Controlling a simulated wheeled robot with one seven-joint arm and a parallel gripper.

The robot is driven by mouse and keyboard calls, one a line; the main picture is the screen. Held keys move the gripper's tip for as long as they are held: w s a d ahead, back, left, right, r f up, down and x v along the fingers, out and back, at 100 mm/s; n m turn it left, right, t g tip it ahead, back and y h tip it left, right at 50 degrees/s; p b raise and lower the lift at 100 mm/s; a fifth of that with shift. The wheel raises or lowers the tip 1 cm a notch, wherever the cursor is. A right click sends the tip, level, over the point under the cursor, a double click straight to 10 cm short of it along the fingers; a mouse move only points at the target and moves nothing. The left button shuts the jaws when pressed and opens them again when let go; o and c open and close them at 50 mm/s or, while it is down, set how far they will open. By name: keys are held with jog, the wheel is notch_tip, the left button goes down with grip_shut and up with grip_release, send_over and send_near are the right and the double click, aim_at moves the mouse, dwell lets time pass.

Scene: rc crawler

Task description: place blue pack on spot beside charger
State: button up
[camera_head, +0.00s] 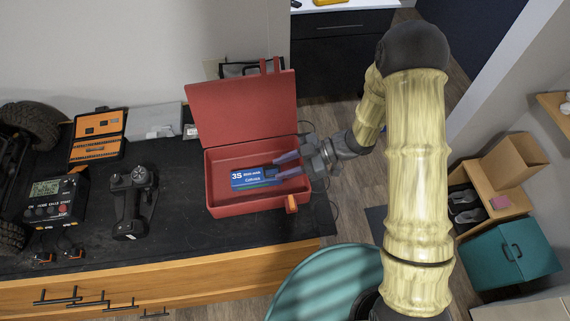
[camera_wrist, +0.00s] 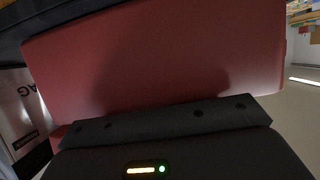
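The blue pack (camera_head: 250,178), with white "3S" lettering, is at the open red box (camera_head: 222,207) in the head view, within the outline of its tray. My gripper (camera_head: 276,169) reaches in from the right, its two fingers apart at the pack's right end. I cannot tell whether they press on the pack or whether it is raised off the box floor. The charger (camera_head: 55,199), black with a lit display, stands at the left of the dark worktop. The wrist view shows the red lid (camera_wrist: 160,55) close up; the fingertips and pack are hidden there.
A black controller (camera_head: 131,200) stands between charger and box. An orange case (camera_head: 97,134) and grey items lie behind. Cables with orange plugs (camera_head: 73,252) lie before the charger. Bare worktop (camera_head: 180,215) shows between controller and box. A teal round seat (camera_head: 325,285) stands in front.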

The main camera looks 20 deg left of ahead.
jog(key=o, duration=0.4)
jog(key=shift+s, duration=0.1)
jog(key=shift+f, duration=0.2)
jog(key=shift+d+b, duration=0.25)
jog(key=shift+b, duration=0.25)
jog(key=b+v, duration=0.6)
jog(key=v, duration=1.1)
jog(key=shift+r, duration=0.35)
jog(key=shift+s+a, duration=0.1)
